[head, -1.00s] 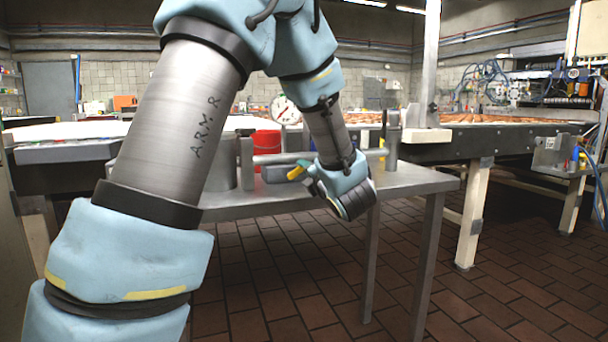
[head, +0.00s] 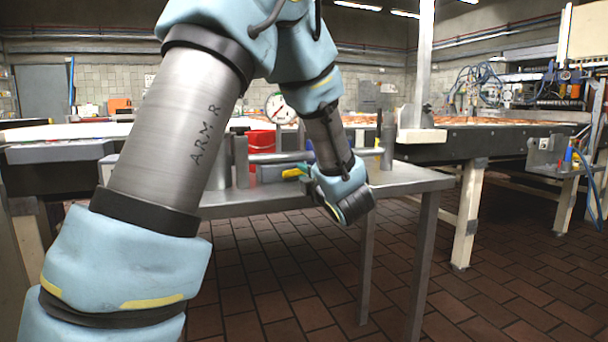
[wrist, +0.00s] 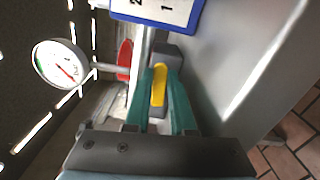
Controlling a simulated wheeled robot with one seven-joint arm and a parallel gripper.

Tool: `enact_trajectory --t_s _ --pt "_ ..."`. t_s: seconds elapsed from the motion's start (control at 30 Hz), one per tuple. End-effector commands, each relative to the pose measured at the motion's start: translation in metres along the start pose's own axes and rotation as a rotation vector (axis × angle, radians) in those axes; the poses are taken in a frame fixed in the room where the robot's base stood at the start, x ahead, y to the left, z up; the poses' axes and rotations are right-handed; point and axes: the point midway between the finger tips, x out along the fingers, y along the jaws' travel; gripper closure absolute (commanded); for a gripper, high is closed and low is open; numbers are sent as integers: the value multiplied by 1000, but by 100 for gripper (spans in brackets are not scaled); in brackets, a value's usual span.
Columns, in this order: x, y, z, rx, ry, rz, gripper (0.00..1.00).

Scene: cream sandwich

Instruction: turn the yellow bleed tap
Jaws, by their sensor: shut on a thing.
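The yellow bleed tap (wrist: 159,86) is a small yellow lever on a grey metal block (wrist: 166,54) in the wrist view. My gripper (wrist: 163,80) has its green fingers closed around the lever, one on each side. In the head view the green fingertips of my gripper (head: 298,170) show beside the pipework, with a bit of yellow (head: 291,173) at them. The far end of the lever is partly hidden between the fingers.
A round pressure gauge (head: 280,108) stands above the pipe (head: 280,157); it also shows in the wrist view (wrist: 60,64). A blue-edged card (wrist: 158,10) is near the block. The steel table (head: 400,177) is bare at right.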

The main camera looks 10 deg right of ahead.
Motion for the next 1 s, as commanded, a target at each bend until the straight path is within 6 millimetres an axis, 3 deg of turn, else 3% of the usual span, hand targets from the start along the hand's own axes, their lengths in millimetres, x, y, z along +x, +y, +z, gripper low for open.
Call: enact_trajectory --t_s 0.23,0.27,0.53,1.0 --pt "0 -1 1 0 -2 -2 100" --pt "0 -1 1 0 -2 -2 77" --pt "0 -1 0 0 -1 -2 48" --pt "0 0 -1 -33 1 -4 48"
